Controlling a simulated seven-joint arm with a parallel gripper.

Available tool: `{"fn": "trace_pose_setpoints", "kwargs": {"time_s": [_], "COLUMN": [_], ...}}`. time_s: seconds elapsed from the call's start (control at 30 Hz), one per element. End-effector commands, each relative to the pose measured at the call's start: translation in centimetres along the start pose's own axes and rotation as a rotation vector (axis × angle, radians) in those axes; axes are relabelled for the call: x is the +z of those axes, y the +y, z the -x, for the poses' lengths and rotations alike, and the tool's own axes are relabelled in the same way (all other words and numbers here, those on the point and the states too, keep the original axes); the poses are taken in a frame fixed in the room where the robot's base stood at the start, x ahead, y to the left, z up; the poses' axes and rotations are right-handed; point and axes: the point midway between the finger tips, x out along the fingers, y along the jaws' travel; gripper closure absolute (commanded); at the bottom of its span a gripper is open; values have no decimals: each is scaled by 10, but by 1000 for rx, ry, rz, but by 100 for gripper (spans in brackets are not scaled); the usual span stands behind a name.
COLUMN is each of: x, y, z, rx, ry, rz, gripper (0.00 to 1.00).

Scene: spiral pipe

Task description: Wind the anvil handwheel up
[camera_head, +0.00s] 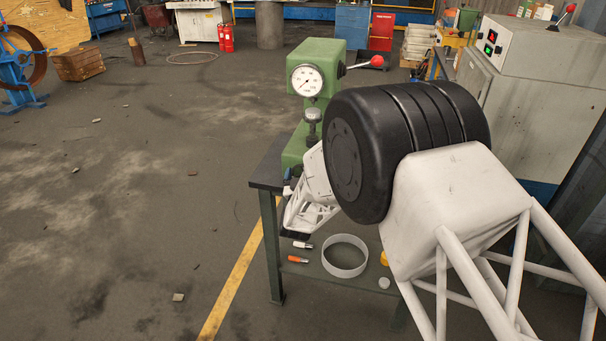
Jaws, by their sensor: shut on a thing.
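The green tester (318,62) stands on a bench with a dark top, right of the middle of the view. It has a round white dial gauge (307,80) and a lever with a red knob (376,62). The small metal anvil (313,114) shows under the head. My gripper (290,212) is at the tester's lower front, below the anvil. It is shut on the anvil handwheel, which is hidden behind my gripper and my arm. My black and white arm links cover much of the bench.
The bench's lower shelf holds a grey ring (345,256), small orange-ended (298,259) and white-ended pieces and a yellow item. A grey control cabinet (540,75) stands close on the right. The floor (120,210) on the left is open, with a yellow line (232,290).

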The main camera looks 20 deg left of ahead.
Motion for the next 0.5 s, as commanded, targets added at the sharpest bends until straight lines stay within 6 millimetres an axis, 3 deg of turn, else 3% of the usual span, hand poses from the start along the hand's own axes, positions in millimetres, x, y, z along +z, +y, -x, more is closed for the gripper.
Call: {"fn": "trace_pose_setpoints", "kwargs": {"time_s": [0.5], "x": [0], "y": [3], "z": [0], "rx": [180], "ry": [2], "rz": [-432], "gripper": [31]}}
